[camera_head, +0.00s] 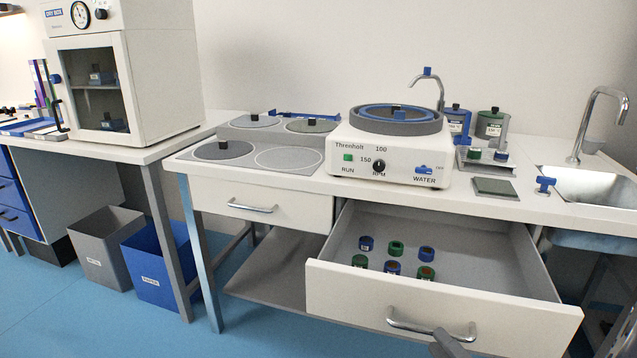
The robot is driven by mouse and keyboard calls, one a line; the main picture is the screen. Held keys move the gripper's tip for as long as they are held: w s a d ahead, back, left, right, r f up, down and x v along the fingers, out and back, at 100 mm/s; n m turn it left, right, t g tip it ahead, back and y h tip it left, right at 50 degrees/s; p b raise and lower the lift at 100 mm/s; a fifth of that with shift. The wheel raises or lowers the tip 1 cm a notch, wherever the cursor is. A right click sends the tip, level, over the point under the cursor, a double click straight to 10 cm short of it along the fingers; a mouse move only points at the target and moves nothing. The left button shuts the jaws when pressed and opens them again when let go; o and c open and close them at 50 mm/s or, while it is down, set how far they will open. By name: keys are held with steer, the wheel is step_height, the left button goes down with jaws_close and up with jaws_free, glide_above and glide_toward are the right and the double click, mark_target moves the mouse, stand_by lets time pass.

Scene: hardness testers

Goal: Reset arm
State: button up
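My gripper (448,342) shows only in part at the bottom edge, as a dark grey piece in front of the open drawer's handle (432,328). It overlaps the right half of the handle in the picture. I cannot tell whether its fingers are open or shut, or whether they touch the handle. The rest of my arm is out of view. The white right drawer (440,308) is pulled well out. Several small blue and green round pieces, such as a blue one (366,243) and a green one (396,248), sit inside it.
A white grinder-polisher (388,160) stands on the bench above the drawers. The left drawer (262,206) is shut. A sink (600,185) is at the right.

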mark_target(430, 332)
steer(key=shift+x, duration=1.85)
